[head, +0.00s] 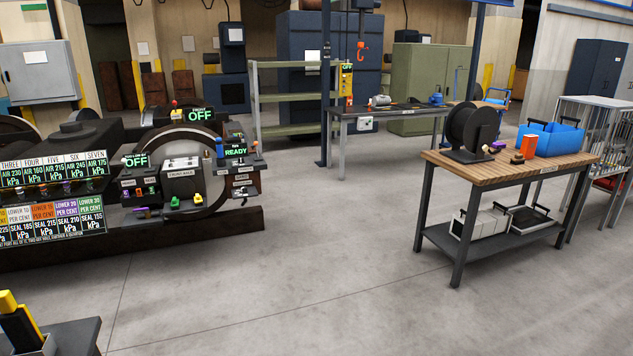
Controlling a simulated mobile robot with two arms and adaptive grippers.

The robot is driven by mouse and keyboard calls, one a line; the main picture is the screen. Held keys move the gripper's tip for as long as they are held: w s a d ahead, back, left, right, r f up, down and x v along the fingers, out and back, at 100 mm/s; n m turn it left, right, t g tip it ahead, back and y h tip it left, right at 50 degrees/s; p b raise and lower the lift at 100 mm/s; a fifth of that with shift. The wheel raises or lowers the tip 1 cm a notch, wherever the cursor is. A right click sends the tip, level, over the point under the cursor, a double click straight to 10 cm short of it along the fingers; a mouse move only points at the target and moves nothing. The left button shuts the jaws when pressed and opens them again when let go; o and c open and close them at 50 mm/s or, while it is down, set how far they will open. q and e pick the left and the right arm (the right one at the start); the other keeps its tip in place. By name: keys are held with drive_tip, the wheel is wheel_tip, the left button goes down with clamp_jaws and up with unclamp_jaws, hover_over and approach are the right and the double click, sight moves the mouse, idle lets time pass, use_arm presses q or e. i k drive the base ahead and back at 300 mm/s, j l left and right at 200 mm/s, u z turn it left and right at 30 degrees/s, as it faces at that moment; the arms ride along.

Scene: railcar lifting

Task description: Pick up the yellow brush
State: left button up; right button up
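I cannot make out a yellow brush for certain. A small yellow item (198,198) sits low on the front of the railcar equipment at the left, beside a small green item (175,202). A larger yellow piece (8,302) sticks up at the lower left edge, by a black block on a dark surface; it is cut off and I cannot tell what it is. On the wooden workbench (450,158) at the right there is a small brown item (517,158) beside an orange cup-like object (529,146). Neither of my grippers is in view.
The workbench also holds a black reel (472,128) and a blue bin (553,138), with grey cases on its lower shelf. A dark table (395,108) stands behind. A wire cage (598,120) stands at the far right. The grey floor (300,270) in the middle is clear.

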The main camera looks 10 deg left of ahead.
sight(196, 199)
drive_tip(key=i+j+u, duration=0.1)
drive_tip(key=i+u, duration=0.35)
drive_tip(key=i, duration=0.3)
drive_tip(key=i+l+u, duration=0.15)
drive_tip(key=i+u, duration=0.25)
drive_tip(key=i, duration=0.3)
drive_tip(key=i+u, duration=0.1)
drive_tip(key=i, duration=0.65)
drive_tip(key=i+u, duration=0.1)
drive_tip(key=i, duration=0.6)
drive_tip(key=i+l+u, duration=0.1)
drive_tip(key=i, duration=0.65)
drive_tip(key=l, duration=0.1)
